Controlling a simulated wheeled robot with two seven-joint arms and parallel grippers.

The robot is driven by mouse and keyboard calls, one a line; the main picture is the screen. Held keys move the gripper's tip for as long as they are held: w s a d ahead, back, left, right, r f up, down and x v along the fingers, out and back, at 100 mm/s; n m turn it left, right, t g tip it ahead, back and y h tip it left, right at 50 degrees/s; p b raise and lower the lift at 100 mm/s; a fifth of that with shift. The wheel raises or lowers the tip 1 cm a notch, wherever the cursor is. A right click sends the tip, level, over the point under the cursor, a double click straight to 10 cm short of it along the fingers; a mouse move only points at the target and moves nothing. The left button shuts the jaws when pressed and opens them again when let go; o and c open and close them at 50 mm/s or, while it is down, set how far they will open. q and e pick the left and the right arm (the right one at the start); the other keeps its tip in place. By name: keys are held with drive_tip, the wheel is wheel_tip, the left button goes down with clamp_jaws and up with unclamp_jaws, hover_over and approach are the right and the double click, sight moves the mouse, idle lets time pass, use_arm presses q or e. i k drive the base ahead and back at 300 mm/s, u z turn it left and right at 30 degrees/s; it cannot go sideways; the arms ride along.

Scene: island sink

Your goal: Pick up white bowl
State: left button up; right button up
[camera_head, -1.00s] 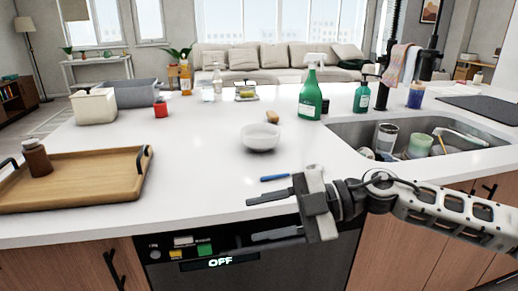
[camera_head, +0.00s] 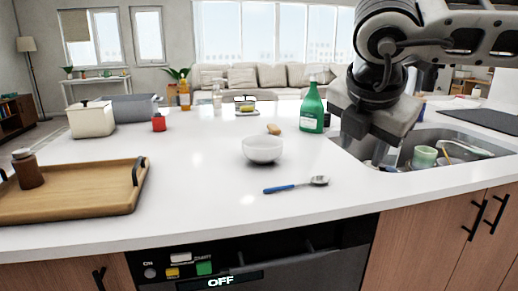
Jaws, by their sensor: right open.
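The white bowl (camera_head: 263,149) stands upright on the white counter near the middle of the camera_head view. My right gripper (camera_head: 378,150) is up and to the right of the bowl, over the left end of the sink, tipped downward. It is open and apart from the bowl; its fingers are largely hidden by its own body. My left gripper is not in view.
A blue-handled spoon (camera_head: 296,186) lies in front of the bowl. The sink (camera_head: 455,137) holds dishes. A wooden tray (camera_head: 85,200) is at left. Counter left of the bowl is clear.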

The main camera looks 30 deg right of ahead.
sight(261, 150)
drive_tip(key=i, duration=0.9)
